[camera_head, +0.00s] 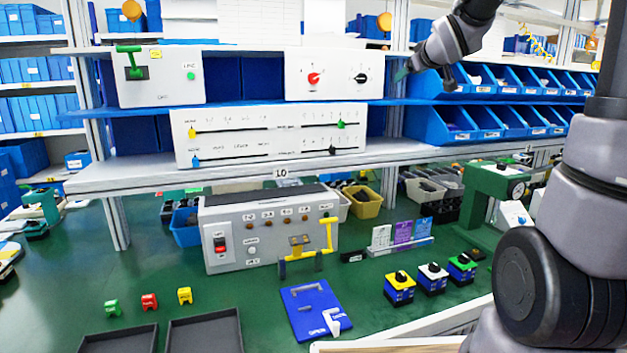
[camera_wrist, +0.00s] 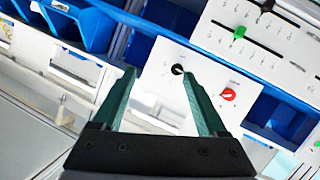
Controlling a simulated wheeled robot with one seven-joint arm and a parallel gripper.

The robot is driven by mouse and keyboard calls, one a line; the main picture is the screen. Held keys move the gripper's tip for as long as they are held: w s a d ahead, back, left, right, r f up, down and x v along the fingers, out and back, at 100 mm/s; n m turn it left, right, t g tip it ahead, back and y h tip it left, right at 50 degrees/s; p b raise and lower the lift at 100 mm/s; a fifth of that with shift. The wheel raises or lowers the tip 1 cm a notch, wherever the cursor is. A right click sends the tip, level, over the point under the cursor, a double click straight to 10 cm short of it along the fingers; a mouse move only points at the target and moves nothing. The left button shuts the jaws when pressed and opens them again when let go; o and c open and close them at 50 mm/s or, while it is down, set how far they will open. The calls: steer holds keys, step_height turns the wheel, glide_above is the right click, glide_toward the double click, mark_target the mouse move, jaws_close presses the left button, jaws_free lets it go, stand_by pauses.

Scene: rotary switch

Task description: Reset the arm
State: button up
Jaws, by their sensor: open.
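My gripper (camera_head: 425,75) is raised at the upper shelf, to the right of the white rotary switch panel (camera_head: 325,74). The panel has a red knob (camera_head: 313,79) and a black knob (camera_head: 360,77). In the wrist view my gripper (camera_wrist: 160,85) is open, its two green fingers spread with nothing held. The black knob (camera_wrist: 178,69) shows between the fingertips in that view, apart from them, and the red knob (camera_wrist: 228,94) is to the right of the right finger. Both knobs stand on the panel face.
Blue bins (camera_head: 437,124) fill the shelves at right, close to my gripper. A slider panel (camera_head: 270,134) sits on the lower shelf. The green bench holds a grey control box (camera_head: 265,235), a blue board (camera_head: 312,308) and several small switches (camera_head: 399,288).

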steer(key=s+a+f+m+g, duration=0.1)
steer(key=s+f+m+g, duration=0.1)
steer(key=s, duration=0.8)
steer(key=s+a+f+m+g+y, duration=0.1)
steer(key=s+f+m+g, duration=0.2)
steer(key=s, duration=0.8)
steer(key=s+a+f+m+g, duration=0.1)
steer(key=s+f+m+g, duration=0.1)
steer(key=s, duration=0.9)
steer(key=shift+s+f+m+g, duration=0.15)
steer(key=shift+f+m+g, duration=0.15)
steer(key=shift+f+m, duration=0.65)
